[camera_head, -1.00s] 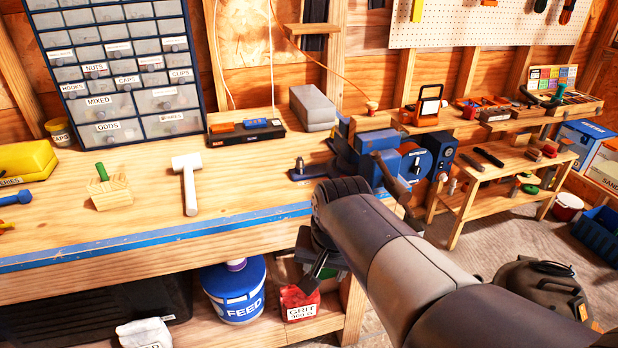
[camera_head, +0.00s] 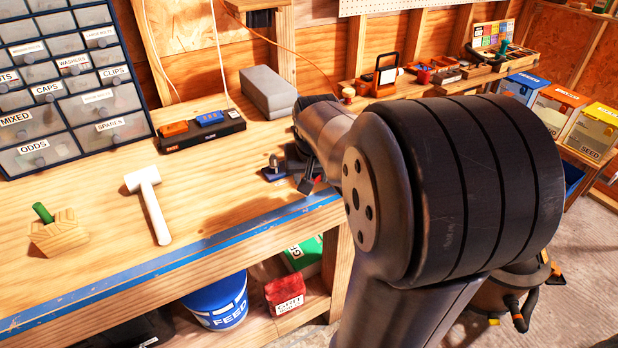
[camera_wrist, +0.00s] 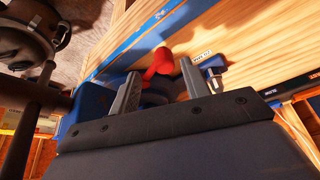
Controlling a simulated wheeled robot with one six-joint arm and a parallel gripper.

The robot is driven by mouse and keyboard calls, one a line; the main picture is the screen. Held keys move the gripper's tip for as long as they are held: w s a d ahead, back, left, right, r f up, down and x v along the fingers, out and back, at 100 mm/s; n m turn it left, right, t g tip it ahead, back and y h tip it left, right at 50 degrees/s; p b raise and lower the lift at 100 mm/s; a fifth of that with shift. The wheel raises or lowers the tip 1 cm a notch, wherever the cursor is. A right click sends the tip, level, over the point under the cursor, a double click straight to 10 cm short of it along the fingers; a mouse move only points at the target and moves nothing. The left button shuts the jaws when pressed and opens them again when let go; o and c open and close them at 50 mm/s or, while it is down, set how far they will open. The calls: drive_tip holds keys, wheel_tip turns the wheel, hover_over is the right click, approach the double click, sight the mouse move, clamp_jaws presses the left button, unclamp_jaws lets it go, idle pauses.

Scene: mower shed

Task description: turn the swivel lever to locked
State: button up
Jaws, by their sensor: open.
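The swivel lever, a red handle with a rounded knob (camera_wrist: 161,62), shows in the wrist view on the low part of the blue vise (camera_wrist: 92,103). My gripper (camera_wrist: 159,72) is open, with one grey finger on each side of the lever. I cannot tell whether either finger touches it. A small printed label (camera_wrist: 203,54) and a bolt on a blue lug (camera_wrist: 214,78) sit right of the fingers; the label's words are too small to read. In the head view my arm hides most of the vise; its bolted lug (camera_head: 274,172) shows near the bench edge.
The wooden bench (camera_head: 205,190) has a blue front edge. A feed bucket (camera_head: 220,302) stands below. In the wrist view a dark round machine (camera_wrist: 25,38) is on the floor.

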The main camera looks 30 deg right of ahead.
drive_tip(key=shift+x, duration=1)
drive_tip(key=shift+w+a+f, duration=0.25)
drive_tip(key=shift+w+f, duration=0.1)
drive_tip(key=shift+w, duration=0.05)
drive_tip(key=shift+c, duration=0.4)
drive_tip(key=shift+s+d, duration=0.1)
clamp_jaws()
